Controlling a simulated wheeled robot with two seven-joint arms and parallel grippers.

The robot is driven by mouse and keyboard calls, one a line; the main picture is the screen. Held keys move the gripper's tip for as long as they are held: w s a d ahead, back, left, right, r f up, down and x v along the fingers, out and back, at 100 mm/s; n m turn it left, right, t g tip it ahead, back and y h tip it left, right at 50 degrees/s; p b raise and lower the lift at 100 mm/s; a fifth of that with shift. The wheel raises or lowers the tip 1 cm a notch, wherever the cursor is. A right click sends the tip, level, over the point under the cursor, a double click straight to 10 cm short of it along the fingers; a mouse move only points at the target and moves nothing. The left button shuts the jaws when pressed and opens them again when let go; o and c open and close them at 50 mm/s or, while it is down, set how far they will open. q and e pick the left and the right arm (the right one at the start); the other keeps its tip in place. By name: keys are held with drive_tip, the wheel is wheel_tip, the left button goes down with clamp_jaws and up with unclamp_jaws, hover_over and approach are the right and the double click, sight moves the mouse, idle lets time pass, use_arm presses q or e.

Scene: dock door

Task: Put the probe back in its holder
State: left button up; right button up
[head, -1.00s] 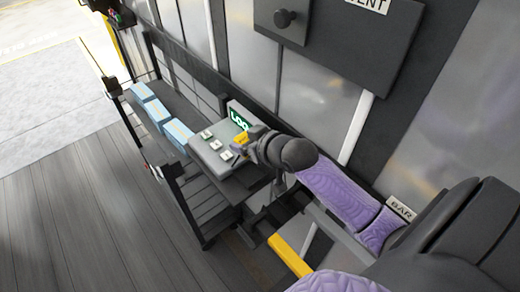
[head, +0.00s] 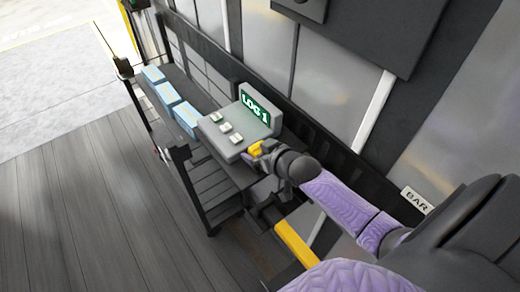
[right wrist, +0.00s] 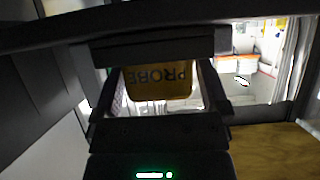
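The probe is a yellow block (right wrist: 158,80) lettered PROBE, upside down in the right wrist view, between the fingers of my right gripper (right wrist: 158,92). In the head view the yellow probe (head: 255,149) shows at the tip of my right gripper (head: 258,152), which is shut on it. The gripper is at the right end of a grey console (head: 222,137) with a green screen (head: 256,109) reading LOG 1. I cannot tell whether the probe touches the console. I cannot make out the holder. My left gripper is not in view.
Several light blue boxes (head: 168,93) stand on the dark bench left of the console. A yellow bar (head: 295,244) lies below my right forearm. A railing and wall panels are behind the bench. The plank floor (head: 90,210) at left is clear.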

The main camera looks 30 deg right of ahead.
drive_tip(key=shift+r, duration=0.15)
drive_tip(key=shift+s+r+p, duration=0.2)
drive_tip(key=shift+s+p, duration=0.05)
drive_tip(key=shift+p, duration=0.05)
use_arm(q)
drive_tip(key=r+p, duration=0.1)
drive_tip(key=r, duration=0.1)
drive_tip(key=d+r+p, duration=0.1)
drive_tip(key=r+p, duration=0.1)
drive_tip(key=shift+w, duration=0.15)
use_arm(e)
drive_tip(key=v, duration=1.1)
drive_tip(key=shift+s, duration=0.2)
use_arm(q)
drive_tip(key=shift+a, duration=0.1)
use_arm(e)
drive_tip(key=shift+d, duration=0.1)
idle(0.7)
